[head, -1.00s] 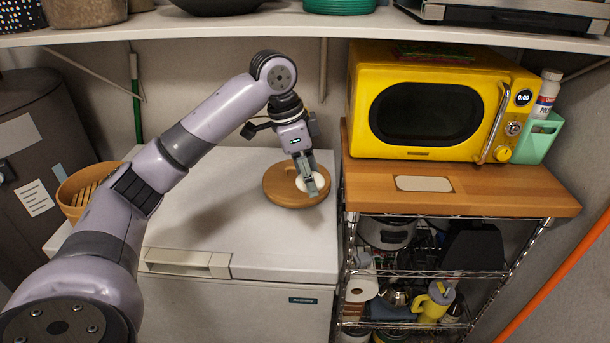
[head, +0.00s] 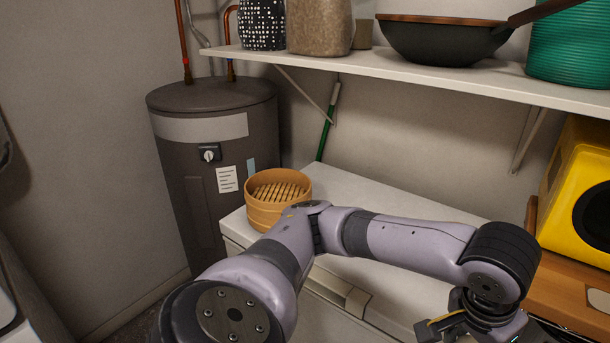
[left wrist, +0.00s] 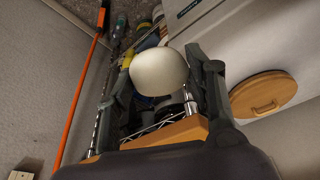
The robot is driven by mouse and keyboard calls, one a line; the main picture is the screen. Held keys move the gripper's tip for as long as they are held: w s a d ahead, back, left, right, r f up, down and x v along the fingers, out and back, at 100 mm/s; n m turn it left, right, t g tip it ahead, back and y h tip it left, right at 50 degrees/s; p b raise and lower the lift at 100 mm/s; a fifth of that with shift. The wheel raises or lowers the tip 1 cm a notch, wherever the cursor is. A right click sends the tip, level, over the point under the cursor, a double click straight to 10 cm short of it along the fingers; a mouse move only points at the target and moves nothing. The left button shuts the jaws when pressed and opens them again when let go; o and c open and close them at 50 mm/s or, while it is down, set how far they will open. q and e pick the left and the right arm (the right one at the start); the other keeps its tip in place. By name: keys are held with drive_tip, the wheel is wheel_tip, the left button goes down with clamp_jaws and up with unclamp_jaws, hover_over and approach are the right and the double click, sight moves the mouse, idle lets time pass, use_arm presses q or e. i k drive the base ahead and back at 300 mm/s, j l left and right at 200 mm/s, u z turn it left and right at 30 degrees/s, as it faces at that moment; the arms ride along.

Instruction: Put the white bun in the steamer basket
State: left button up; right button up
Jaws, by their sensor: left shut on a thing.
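The white bun (left wrist: 158,72) is held between the two fingers of my left gripper (left wrist: 163,75) in the left wrist view. The gripper is shut on it, well clear of any surface. My right gripper is not seen.
A shelf (head: 440,75) with a wok (head: 445,42) overhangs the back. A dark water heater (head: 205,135) stands left of the basket. The yellow microwave (head: 570,190) is at the right.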

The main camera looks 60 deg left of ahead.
sight(276, 196)
drive_tip(key=j+u, duration=0.15)
drive_tip(key=u, duration=0.25)
drive_tip(key=i+j+u, duration=0.1)
drive_tip(key=u, duration=0.25)
drive_tip(key=i+j+u, duration=0.1)
drive_tip(key=u, duration=0.3)
drive_tip(key=j+u, duration=0.1)
drive_tip(key=u, duration=0.3)
drive_tip(key=i, duration=0.05)
